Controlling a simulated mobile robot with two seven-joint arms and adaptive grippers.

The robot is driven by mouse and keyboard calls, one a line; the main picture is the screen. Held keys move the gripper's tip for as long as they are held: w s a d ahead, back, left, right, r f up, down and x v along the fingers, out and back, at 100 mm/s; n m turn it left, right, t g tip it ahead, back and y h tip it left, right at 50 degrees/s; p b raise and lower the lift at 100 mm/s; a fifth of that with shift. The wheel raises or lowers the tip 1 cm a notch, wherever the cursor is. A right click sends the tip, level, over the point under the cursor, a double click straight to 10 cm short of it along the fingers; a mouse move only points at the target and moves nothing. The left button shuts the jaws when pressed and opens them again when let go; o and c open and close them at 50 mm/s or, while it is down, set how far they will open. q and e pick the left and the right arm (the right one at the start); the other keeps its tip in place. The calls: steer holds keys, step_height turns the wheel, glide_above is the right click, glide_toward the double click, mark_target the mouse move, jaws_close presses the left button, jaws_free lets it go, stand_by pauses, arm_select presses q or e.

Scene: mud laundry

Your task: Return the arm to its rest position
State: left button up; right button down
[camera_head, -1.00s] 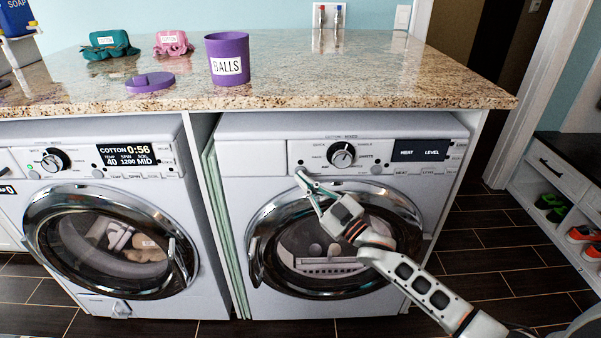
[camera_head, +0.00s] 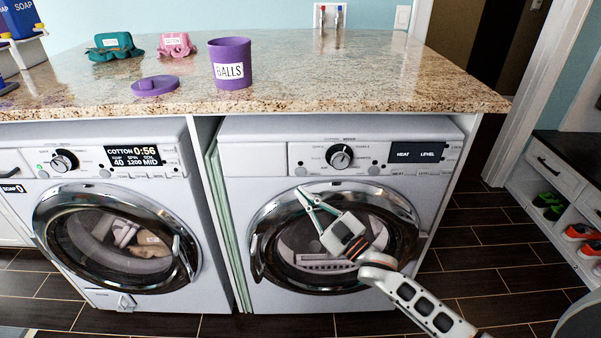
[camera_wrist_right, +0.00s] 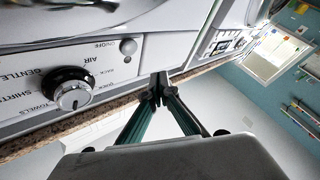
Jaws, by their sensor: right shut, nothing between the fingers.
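My right arm comes in from the lower right of the head view. Its gripper (camera_head: 302,193) is shut and empty, in front of the right machine (camera_head: 455,150), at the upper part of its round door (camera_head: 262,215) and below the control panel. In the right wrist view the fingertips (camera_wrist_right: 160,88) meet, with nothing between them. The panel's dial (camera_wrist_right: 72,90) and a small round button (camera_wrist_right: 128,47) show to their left there. I cannot tell whether the fingertips touch the machine. My left gripper is in neither view.
A left machine (camera_head: 95,185) with laundry inside stands alongside. The granite counter (camera_head: 330,75) above holds a purple BALLS cup (camera_head: 231,62), its purple lid (camera_head: 155,85), and teal (camera_head: 112,46) and pink (camera_head: 175,45) cloth bundles. A shoe shelf (camera_head: 560,195) is at right, with open tiled floor (camera_head: 475,240) before it.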

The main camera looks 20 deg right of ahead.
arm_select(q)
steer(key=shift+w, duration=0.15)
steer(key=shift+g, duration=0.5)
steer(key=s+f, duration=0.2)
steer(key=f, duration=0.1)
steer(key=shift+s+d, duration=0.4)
arm_select(e)
steer(key=s+f+m+g+h, duration=0.6)
steer(key=s+f+g+h, duration=0.1)
steer(key=s+f, duration=1.9)
steer(key=s+g, duration=0.1)
steer(key=s, duration=0.3)
steer(key=shift+d+m, duration=0.3)
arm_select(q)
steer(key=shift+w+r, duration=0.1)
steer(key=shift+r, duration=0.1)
arm_select(e)
steer(key=shift+f, duration=0.1)
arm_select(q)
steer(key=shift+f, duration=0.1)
